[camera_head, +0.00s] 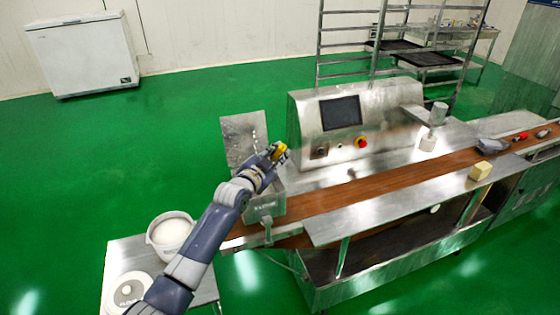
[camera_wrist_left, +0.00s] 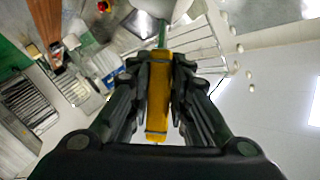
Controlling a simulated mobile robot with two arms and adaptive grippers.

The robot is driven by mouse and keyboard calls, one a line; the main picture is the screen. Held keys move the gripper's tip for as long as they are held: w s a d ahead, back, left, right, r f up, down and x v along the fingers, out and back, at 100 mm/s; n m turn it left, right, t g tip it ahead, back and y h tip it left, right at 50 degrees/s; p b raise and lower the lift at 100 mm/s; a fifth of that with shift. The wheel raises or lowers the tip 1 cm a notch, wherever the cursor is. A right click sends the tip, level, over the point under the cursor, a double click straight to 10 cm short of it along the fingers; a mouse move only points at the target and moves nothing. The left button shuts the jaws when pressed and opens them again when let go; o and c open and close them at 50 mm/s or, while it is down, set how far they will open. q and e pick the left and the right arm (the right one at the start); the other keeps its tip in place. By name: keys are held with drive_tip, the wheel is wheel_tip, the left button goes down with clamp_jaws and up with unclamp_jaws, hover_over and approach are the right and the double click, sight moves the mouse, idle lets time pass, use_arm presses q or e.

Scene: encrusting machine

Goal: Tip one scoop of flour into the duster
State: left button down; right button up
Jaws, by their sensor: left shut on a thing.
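My left gripper (camera_head: 275,151) is shut on the yellow handle (camera_wrist_left: 158,95) of a scoop, raised above the near left end of the machine. In the left wrist view, the scoop's pale bowl (camera_wrist_left: 157,6) is cut off by the top edge; I cannot tell if flour is in it. The duster (camera_head: 265,208), a metal box with a label on its front, stands below the gripper, with an upright metal panel (camera_head: 245,140) behind it. My arm partly covers it and its inside is hidden. A white tub of flour (camera_head: 172,230) stands on a small metal table at the lower left.
A brown conveyor belt (camera_head: 370,193) runs right from the duster, before the machine's control housing (camera_head: 345,125). A yellow block (camera_head: 480,171) sits on the front metal shelf. Green floor is clear at left.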

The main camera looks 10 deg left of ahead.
use_arm(q)
drive_tip(key=shift+a+r+n+b, duration=0.15)
drive_tip(key=shift+a+n+b, duration=0.15)
drive_tip(key=shift+n+b, duration=0.1)
drive_tip(key=shift+a+r, duration=0.1)
drive_tip(key=shift+a, duration=0.05)
drive_tip(key=s+a+f+n+t+y+b, duration=0.1)
drive_tip(key=a+n+t+b, duration=0.4)
drive_tip(key=a+n+b, duration=0.6)
drive_tip(key=shift+s+a+f+n+y+b, duration=0.15)
drive_tip(key=shift+s+a+n+y+b, duration=0.4)
drive_tip(key=shift+n+b, duration=1.9)
use_arm(e)
wheel_tip(320, 180, down, 17)
drive_tip(key=w, duration=0.1)
drive_tip(key=shift+f, duration=0.2)
use_arm(q)
drive_tip(key=shift+w+d, duration=0.1)
drive_tip(key=shift+d, duration=0.05)
drive_tip(key=shift+m, duration=0.25)
